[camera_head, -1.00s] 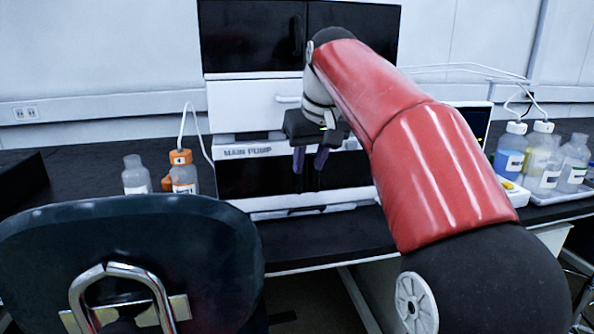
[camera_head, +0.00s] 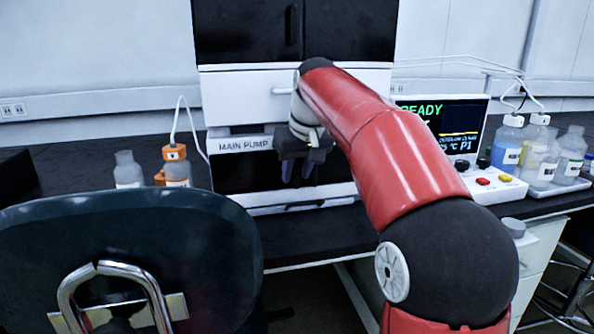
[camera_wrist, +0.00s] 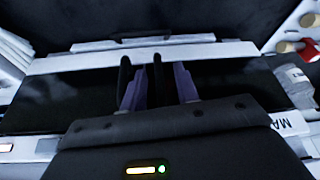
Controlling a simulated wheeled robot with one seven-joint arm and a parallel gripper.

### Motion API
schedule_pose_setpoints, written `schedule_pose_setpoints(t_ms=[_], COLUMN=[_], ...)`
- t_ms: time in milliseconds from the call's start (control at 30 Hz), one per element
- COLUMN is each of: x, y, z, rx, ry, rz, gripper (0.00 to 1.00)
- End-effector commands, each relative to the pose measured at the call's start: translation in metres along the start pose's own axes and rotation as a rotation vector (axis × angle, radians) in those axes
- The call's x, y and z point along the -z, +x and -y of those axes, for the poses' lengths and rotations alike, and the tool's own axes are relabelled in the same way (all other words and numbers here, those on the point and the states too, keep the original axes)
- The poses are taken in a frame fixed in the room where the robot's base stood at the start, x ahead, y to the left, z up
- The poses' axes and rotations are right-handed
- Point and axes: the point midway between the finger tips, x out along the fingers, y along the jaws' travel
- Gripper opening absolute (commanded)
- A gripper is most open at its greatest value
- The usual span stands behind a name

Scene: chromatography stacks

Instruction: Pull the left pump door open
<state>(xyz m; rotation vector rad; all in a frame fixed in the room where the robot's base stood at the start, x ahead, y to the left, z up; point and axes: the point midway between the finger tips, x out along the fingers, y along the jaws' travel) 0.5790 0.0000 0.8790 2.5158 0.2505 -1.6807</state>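The main pump (camera_head: 243,146) is a white unit with a dark glossy front, its label at the upper left. I cannot make out a seam between left and right doors on that front. A dark handle-like bar (camera_head: 305,206) lies along its lower white edge; a similar bar shows in the wrist view (camera_wrist: 140,41). My gripper (camera_head: 297,178) is in front of the dark front, fingers pointing down in the head view. Its two purple-padded fingers stand apart in the wrist view (camera_wrist: 157,85), with nothing seen between them. I cannot tell whether they touch the pump.
A dark chair back (camera_head: 130,235) stands at front left. Bottles with orange fittings (camera_head: 176,165) and a clear bottle (camera_head: 128,168) are left of the pump. A control screen (camera_head: 440,125) reading READY and several solvent bottles (camera_head: 508,145) are at right. Dark double doors (camera_head: 240,35) are above.

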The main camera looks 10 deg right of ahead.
Motion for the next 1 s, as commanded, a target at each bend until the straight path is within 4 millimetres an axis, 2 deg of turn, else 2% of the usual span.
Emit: schedule_pose_setpoints(t_ms=[67, 300, 767, 1000], x=[0.0, 0.0, -0.003, -0.018], y=[0.0, 0.0, -0.002, -0.008], z=[0.0, 0.0, 0.001, 0.01], rx=[0.0, 0.0, -0.006, -0.044], ry=[0.0, 0.0, 0.013, 0.099], rz=[0.0, 0.0, 0.0, 0.0], gripper=[0.31, 0.01, 0.0, 0.0])
